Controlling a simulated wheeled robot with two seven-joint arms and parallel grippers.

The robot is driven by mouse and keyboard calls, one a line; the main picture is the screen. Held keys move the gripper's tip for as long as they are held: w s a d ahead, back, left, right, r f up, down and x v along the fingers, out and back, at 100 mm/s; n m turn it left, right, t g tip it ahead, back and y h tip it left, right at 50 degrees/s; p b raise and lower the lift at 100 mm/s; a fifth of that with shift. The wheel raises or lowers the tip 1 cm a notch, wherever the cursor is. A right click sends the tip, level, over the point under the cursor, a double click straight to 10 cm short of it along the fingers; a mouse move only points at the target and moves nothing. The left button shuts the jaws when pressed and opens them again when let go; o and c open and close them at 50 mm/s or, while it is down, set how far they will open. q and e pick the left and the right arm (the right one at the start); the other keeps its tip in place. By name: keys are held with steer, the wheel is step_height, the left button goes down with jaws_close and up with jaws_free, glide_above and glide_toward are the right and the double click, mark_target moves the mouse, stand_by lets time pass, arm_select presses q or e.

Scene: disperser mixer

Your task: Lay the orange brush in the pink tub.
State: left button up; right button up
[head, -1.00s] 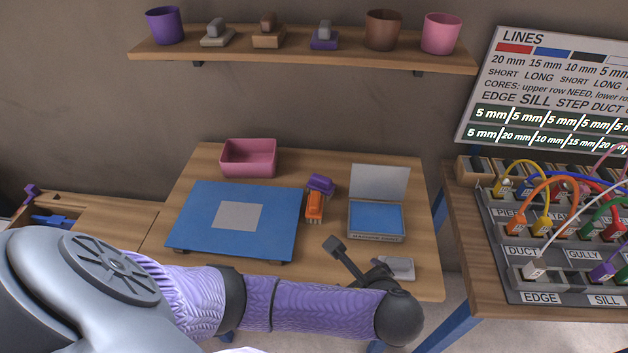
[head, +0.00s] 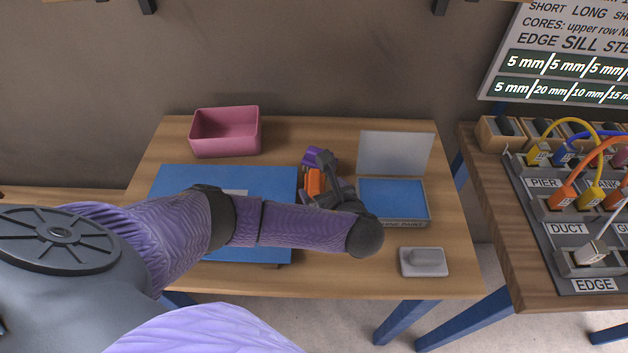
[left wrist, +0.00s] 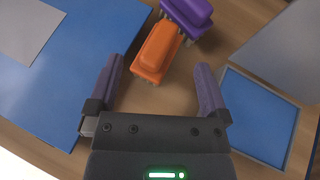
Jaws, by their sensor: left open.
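The orange brush (head: 314,183) lies on the table between the blue mat and the open box, partly hidden by my left gripper in the head view. The left wrist view shows the orange brush (left wrist: 157,52) ahead of and between the two fingers, not gripped. My left gripper (left wrist: 160,84) is open and empty; in the head view the left gripper (head: 322,172) is over the brush. The pink tub (head: 226,132) stands at the back left of the table and looks empty. My right gripper is not in view.
A purple brush (head: 320,155) lies just behind the orange one, very close to it. A blue mat (head: 170,180) is at left. An open box with a blue pad (head: 393,198) stands at right. A grey block on a plate (head: 424,261) lies front right.

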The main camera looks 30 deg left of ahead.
mark_target(315, 181)
arm_select(q)
steer(key=b+x, duration=0.2)
steer(key=x, duration=0.3)
steer(key=shift+a+f, duration=0.1)
steer(key=shift+f, duration=0.05)
jaws_close()
